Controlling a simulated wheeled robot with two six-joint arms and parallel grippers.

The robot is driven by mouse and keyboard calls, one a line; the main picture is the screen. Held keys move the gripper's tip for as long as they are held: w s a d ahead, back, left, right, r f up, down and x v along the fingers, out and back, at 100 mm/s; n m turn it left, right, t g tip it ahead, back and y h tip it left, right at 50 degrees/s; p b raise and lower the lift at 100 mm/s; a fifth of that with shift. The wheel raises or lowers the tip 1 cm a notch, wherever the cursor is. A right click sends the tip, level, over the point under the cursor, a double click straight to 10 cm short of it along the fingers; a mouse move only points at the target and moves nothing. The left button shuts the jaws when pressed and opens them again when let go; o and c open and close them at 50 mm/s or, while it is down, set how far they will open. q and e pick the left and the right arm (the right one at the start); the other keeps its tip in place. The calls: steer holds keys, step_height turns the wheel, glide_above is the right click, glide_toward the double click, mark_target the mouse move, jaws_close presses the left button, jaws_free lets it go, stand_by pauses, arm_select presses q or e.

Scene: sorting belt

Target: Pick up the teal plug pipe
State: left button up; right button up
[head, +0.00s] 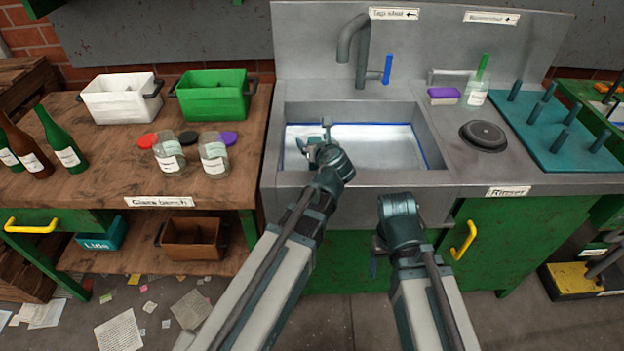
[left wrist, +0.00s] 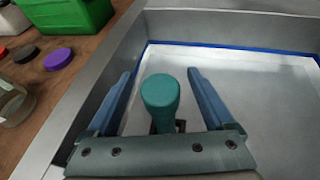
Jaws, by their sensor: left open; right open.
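The teal plug pipe (left wrist: 161,95) is a round-topped upright cylinder in the sink, seen from above in the left wrist view. My left gripper (head: 315,140) is over the left part of the sink basin (head: 435,125). Its fingers are open on either side of the pipe, with gaps showing between pipe and fingers. The pipe's lower part is hidden behind the gripper's palm bar in the left wrist view. In the head view I cannot clearly tell the pipe from the gripper. My right gripper (head: 376,256) is open and empty, low in front of the sink cabinet.
A grey faucet (head: 357,45) with a blue lever stands behind the basin. A black round stopper (head: 483,136), a sponge (head: 443,95) and a teal peg board (head: 560,137) are to the right. Glass jars (head: 170,155) and bottles (head: 62,145) stand on the wooden bench to the left.

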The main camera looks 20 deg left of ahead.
arm_select(q)
steer(key=shift+x, duration=1.1)
steer(key=shift+s, duration=0.1)
jaws_close()
